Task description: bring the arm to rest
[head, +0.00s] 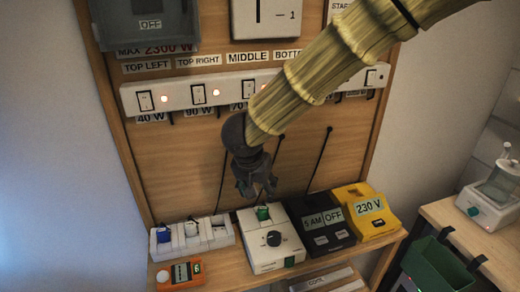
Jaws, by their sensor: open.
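My gripper (257,194) is dark grey and hangs down in front of the wooden panel (180,160), at the end of my yellowish ribbed arm, which comes in from the upper right. Its fingers are apart and I see nothing between them. It appears above a white box with a black dial (272,243) and a green item (263,213) at its top. The gap between fingers and box is hard to judge.
A shelf (232,272) carries a white tray (190,237), an orange meter (180,274), a black timer box (318,224) and a yellow 230 V box (365,211). A white switch strip (180,95) crosses the panel. A green bin (436,264) hangs at the right.

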